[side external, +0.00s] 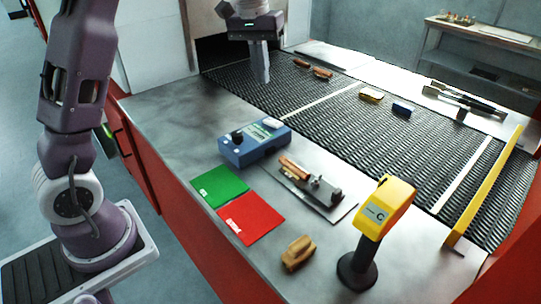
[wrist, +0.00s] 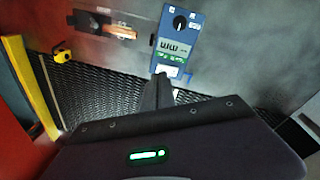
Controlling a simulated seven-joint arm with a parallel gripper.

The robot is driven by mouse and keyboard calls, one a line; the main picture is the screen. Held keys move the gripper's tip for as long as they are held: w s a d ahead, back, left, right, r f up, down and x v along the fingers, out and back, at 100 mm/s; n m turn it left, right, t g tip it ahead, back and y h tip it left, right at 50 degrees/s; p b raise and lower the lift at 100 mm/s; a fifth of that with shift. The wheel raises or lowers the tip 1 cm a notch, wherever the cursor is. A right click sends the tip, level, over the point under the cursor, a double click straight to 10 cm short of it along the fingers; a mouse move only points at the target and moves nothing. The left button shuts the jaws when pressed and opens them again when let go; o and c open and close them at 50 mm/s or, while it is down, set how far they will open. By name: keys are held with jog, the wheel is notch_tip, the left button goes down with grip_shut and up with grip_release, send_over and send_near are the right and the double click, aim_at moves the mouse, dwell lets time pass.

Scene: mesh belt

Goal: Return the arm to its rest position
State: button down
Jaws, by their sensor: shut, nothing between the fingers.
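My gripper (side external: 265,78) is shut and empty. In the side external view its fingers point down above the far left part of the dark mesh belt (side external: 330,125), apart from the pieces there. In the wrist view my gripper (wrist: 160,88) shows its fingers together with nothing between them. The blue control box (wrist: 178,38) shows beyond the fingertips. The height of the fingertips above the belt is hard to tell.
The blue box (side external: 253,143), green pad (side external: 219,185), red pad (side external: 251,218), fixture plate (side external: 335,208) and yellow device (side external: 385,205) on its stand occupy the metal table. A brown piece (side external: 298,253) lies in front.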

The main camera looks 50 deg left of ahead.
jog(key=s+d+r+m+t, duration=0.1)
jog(key=s+d+r, duration=0.2)
jog(key=s, duration=0.3)
jog(key=s+d+r+m+t, duration=0.1)
jog(key=s+d+r, duration=0.2)
jog(key=s+d, duration=0.15)
jog(key=s+d+f+m+t, duration=0.1)
jog(key=s+d+f, duration=0.1)
jog(key=s, duration=0.7)
jog(key=s+d+f+m+t, duration=0.1)
jog(key=s+d+f+m, duration=0.1)
jog(key=s, duration=0.7)
jog(key=shift+f+y, duration=0.3)
jog(key=shift+f, duration=0.45)
